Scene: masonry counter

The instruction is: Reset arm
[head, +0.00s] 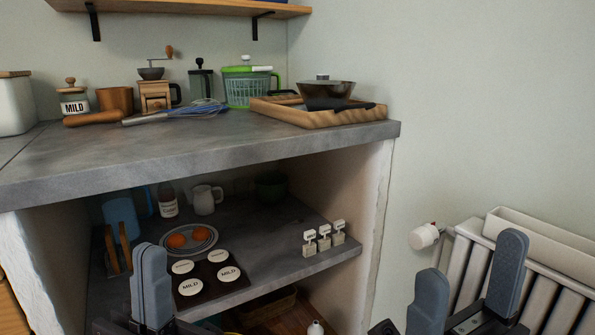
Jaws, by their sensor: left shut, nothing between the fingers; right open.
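My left gripper (151,284) is at the lower left, in front of the open shelf space under the counter. Its grey fingers are together and hold nothing. My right gripper (467,284) is at the lower right, in front of the radiator, with its two grey fingers spread apart and nothing between them. Most of both arms is outside the head view.
The grey counter (200,150) holds jars, a grinder, a whisk and a wooden tray (345,118) with a pan. The shelf below holds a plate (205,248), round MILD-labelled lids (229,274) and a mug (206,200). A radiator (480,250) stands right.

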